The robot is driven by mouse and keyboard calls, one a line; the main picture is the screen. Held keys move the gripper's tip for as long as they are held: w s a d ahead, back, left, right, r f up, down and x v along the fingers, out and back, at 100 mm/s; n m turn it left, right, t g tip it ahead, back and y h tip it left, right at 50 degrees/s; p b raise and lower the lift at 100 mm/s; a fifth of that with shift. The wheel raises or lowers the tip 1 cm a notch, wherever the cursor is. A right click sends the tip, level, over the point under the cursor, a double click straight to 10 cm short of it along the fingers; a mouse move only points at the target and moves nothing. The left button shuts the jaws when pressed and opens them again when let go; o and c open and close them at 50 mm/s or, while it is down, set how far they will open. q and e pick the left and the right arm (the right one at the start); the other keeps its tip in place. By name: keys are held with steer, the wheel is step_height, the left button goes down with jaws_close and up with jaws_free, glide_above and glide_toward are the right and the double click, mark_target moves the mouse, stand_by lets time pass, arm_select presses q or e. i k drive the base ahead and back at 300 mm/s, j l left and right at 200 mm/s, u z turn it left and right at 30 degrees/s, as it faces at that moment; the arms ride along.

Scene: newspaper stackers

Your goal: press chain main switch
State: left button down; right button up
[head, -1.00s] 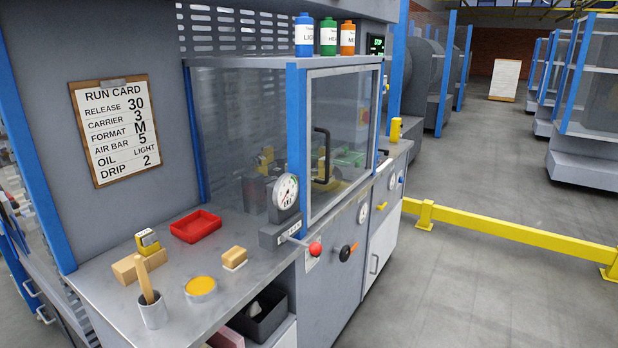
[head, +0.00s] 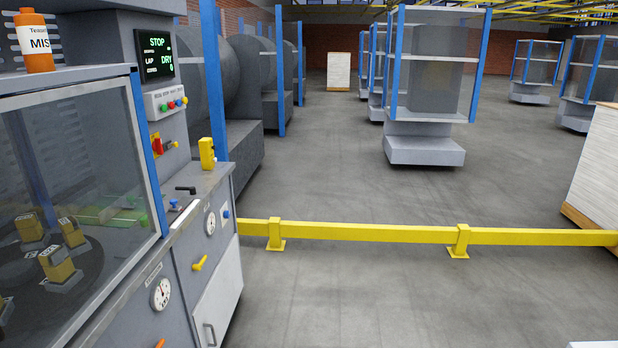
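On the machine's control column at the left of the head view, a red rotary-type switch on a yellow plate (head: 157,145) sits below a white button box (head: 166,102) with green, red and blue buttons. A yellow box-shaped unit (head: 207,152) stands on the counter to the right of it. A black lever handle (head: 186,189) and a small blue-topped control (head: 174,205) are on the counter in front. The labels are too small to tell which one is the chain main switch. Neither of my grippers is in view.
A glazed cabinet (head: 80,170) with an orange bottle (head: 34,42) on top fills the left. A low yellow rail (head: 370,234) runs across the floor from the machine. The grey floor (head: 420,290) in front is clear.

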mark_target(156, 145)
steer(key=i+u, duration=0.1)
steer(key=i, duration=0.4)
steer(key=i+l+u, duration=0.15)
steer(key=i, duration=0.35)
steer(key=i+l+u, duration=0.1)
steer(key=i, duration=0.4)
steer(key=i+l+u, duration=0.15)
steer(key=i, duration=0.3)
steer(key=i+l+u, duration=0.2)
steer(key=i+u, duration=0.15)
steer(key=i+l+u, duration=0.8)
steer(key=l+u, duration=0.15)
steer(key=i+l+u, duration=0.15)
steer(key=l+u, duration=0.2)
steer(key=l, duration=0.2)
steer(key=i+l+u, duration=0.1)
steer(key=l+u, duration=0.2)
steer(key=l, duration=0.15)
